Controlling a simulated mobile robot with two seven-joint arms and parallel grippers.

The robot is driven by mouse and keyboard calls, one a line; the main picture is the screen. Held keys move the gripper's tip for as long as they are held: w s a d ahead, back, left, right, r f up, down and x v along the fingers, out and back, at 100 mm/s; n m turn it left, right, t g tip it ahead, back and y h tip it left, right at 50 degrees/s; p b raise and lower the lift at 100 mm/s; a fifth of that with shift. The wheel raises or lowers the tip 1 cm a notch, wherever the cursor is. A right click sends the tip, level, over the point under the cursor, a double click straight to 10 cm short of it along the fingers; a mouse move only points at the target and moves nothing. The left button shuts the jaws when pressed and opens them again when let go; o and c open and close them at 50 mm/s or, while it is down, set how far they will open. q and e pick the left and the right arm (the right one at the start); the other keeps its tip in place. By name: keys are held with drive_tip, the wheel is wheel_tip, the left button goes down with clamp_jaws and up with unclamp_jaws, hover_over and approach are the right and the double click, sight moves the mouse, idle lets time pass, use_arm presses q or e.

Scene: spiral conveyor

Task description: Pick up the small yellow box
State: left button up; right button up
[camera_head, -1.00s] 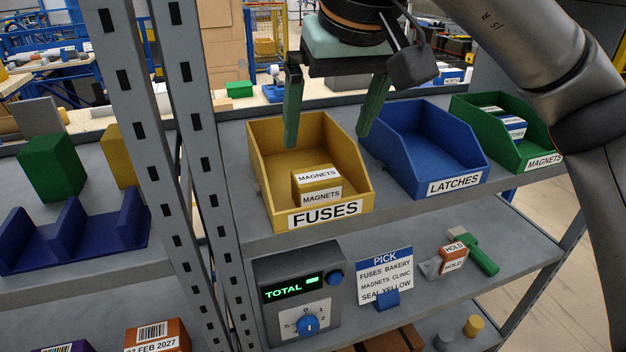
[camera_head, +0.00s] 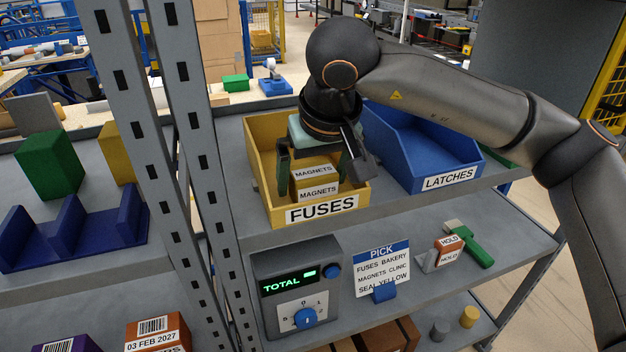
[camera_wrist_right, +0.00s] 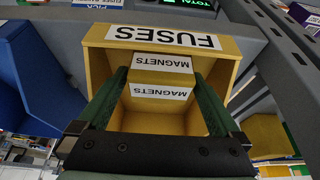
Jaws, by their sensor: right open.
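The small yellow box (camera_head: 317,180), with MAGNETS labels on its top and front, stands inside the yellow bin (camera_head: 264,207) labelled FUSES. My right gripper (camera_head: 318,184) reaches down into that bin with its green fingers open, one on each side of the box. In the right wrist view the small yellow box (camera_wrist_right: 160,77) shows between the two fingertips of the gripper (camera_wrist_right: 162,78). I cannot tell whether the fingers touch it. My left gripper is not in view.
A blue bin (camera_head: 420,150) labelled LATCHES stands right of the yellow bin. Shelf uprights (camera_head: 185,100) stand to the left. On the shelf below are a TOTAL display unit (camera_head: 297,285), a PICK sign (camera_head: 382,270) and a HOLD block (camera_head: 449,249).

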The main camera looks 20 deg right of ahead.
drive_tip(key=c, duration=1.1)
drive_tip(key=shift+c, duration=0.4)
